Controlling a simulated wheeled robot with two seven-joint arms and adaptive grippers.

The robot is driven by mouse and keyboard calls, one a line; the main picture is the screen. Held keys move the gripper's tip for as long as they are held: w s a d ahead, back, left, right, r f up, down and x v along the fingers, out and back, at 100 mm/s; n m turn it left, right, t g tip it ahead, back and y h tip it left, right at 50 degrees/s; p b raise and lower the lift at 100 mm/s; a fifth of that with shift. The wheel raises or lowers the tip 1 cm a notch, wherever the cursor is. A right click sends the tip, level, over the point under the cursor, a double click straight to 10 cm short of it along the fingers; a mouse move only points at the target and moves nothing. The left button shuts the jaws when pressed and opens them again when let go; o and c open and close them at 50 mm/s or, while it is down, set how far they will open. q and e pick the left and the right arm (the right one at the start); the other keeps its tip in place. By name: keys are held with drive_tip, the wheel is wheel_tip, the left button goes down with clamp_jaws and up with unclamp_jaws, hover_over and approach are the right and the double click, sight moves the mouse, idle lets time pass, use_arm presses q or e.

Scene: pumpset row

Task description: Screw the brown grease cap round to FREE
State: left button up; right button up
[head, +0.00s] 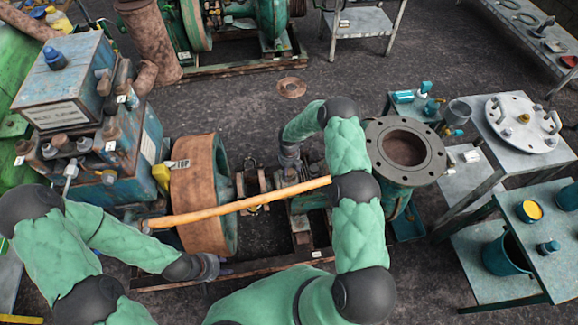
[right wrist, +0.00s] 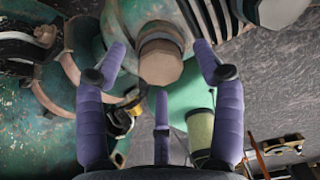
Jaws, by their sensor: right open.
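The brown grease cap (right wrist: 160,62) is a hex-headed cap on a green pump housing, at the upper middle of the right wrist view. My right gripper (right wrist: 160,50) is open, with its purple fingers to the left and right of the cap and a third finger below it. I see gaps between the fingers and the cap. In the head view my right gripper (head: 289,160) points down over the pump set, and I cannot make out the cap there. My left gripper (head: 210,268) is low beside the big rusty wheel, its fingers too small to judge. I see no readable FREE mark.
An orange bar (head: 245,206) slants across the pump set near my right arm. The rusty wheel (head: 198,195) and blue machine (head: 125,150) stand left. A round flange (head: 405,148) and grey tables (head: 500,180) stand right. Dark floor lies open behind.

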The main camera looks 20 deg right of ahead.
drive_tip(key=shift+f, duration=0.45)
drive_tip(key=c, duration=1.2)
drive_tip(key=shift+f, duration=0.1)
drive_tip(key=n+b, duration=0.1)
drive_tip(key=n, duration=0.3)
drive_tip(key=shift+s+n, duration=0.15)
drive_tip(key=shift+n, duration=0.25)
drive_tip(key=o, duration=1.2)
drive_tip(key=shift+f, duration=0.1)
